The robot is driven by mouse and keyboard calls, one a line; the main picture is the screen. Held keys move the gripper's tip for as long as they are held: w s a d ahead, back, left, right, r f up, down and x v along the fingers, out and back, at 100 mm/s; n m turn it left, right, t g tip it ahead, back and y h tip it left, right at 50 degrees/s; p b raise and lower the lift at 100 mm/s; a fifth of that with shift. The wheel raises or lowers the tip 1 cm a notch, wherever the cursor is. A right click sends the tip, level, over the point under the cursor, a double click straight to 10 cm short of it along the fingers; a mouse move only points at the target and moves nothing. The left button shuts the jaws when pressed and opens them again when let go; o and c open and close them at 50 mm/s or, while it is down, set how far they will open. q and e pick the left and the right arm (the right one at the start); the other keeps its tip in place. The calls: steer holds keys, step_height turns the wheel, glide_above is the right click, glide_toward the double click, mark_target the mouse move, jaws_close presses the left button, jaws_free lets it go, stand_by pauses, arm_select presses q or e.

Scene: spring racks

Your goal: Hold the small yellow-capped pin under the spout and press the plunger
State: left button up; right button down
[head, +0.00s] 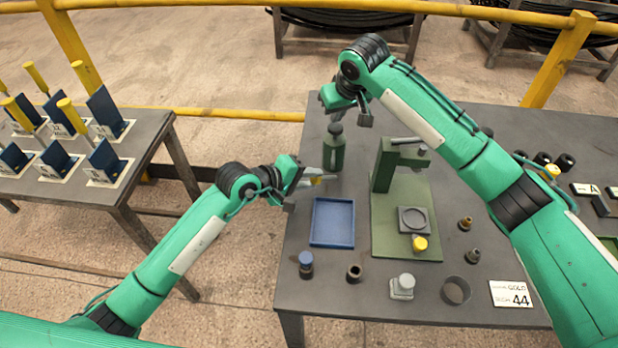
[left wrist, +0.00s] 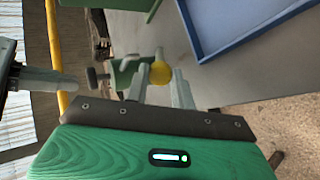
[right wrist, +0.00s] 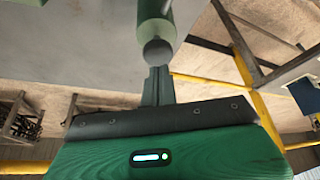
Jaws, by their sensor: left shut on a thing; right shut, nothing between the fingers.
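A dark green bottle (head: 334,152) stands upright near the far left of the table, with a dark plunger knob on top; the knob (left wrist: 92,77) also shows in the left wrist view. My left gripper (head: 322,179) is shut on the small yellow-capped pin (head: 316,181), beside the bottle's lower front. The yellow cap (left wrist: 161,66) shows between its fingers. The pin's far end and the spout are not clear. My right gripper (head: 338,114) is shut and empty, pointing down just above the plunger. Its fingertips (right wrist: 158,70) appear close to the round knob (right wrist: 157,52); contact cannot be told.
A blue tray (head: 332,244) lies in front of the bottle. Small parts, including a blue-capped jar (head: 306,264), stand along the front. A side table (head: 150,150) with yellow-handled racks is at left.

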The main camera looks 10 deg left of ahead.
stand_by(0.4)
steer(key=shift+r, duration=3)
arm_select(q)
steer(key=shift+a+r, duration=0.1)
steer(key=shift+p+v, duration=0.35)
steer(key=shift+v, duration=3.55)
arm_select(e)
steer(key=shift+r, duration=0.55)
